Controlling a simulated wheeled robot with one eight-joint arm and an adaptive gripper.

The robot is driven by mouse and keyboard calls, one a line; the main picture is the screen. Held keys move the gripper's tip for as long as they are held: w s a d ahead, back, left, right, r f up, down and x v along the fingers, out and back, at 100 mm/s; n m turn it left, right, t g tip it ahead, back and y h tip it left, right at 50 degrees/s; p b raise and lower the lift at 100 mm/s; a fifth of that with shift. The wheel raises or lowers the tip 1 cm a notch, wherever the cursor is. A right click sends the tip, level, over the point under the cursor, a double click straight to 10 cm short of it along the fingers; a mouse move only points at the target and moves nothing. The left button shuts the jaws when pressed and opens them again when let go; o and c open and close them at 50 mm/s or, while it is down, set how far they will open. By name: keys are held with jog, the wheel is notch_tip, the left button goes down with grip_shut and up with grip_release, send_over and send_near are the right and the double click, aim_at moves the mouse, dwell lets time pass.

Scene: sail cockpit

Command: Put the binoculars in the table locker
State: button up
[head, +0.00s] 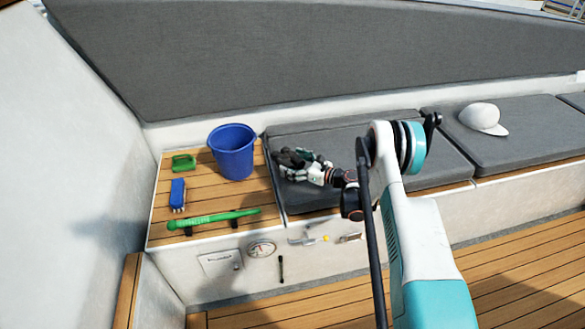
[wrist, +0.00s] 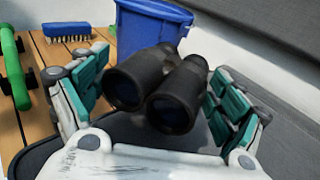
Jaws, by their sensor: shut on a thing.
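The black binoculars (head: 288,157) are at the left end of the grey bench cushion, close to the wooden deck section. In the wrist view the binoculars (wrist: 155,85) lie between my two teal-padded fingers, with their two large lenses facing the camera. My gripper (head: 306,166) is shut on them; its fingers also show on both sides in the wrist view (wrist: 160,78). Whether the binoculars touch the cushion is hard to tell. I cannot make out a table locker in either view.
A blue bucket (head: 232,152), blue brush (head: 177,194), green sponge-like block (head: 183,163) and green handle (head: 213,219) are on the slatted wood at left. A white cap (head: 482,118) lies on the right cushion. A gauge (head: 261,248) and small hatch (head: 219,263) are on the bench front.

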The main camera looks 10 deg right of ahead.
jog(key=shift+f, duration=0.65)
jog(key=shift+f, duration=0.6)
jog(key=o, duration=1.3)
jog(key=shift+o, duration=0.2)
